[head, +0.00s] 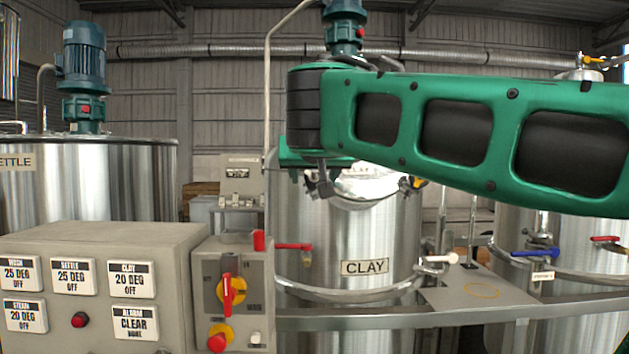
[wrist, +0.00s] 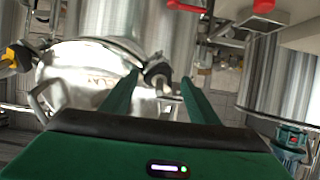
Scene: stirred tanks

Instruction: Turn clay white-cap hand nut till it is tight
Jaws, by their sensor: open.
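The clay tank (head: 345,235) stands in the middle of the head view, with a CLAY label on its front. In the wrist view its shiny lid (wrist: 85,75) fills the left and centre. A dark hand nut with a pale part, seemingly the white cap (wrist: 157,72), sits at the lid's edge. My gripper (wrist: 159,79) is open, with one green finger to each side of this nut as seen here. I cannot tell whether either finger touches it. In the head view, a dark nut-like part (head: 322,186) shows just below my green gripper, which partly hides the lid.
A yellow-cap hand nut (head: 414,183) sits at the lid's right side; it also shows in the wrist view (wrist: 14,58). A red-handled valve (head: 292,246) and a white-handled valve (head: 440,259) stick out near the tank. A control box (head: 100,285) stands at front left.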

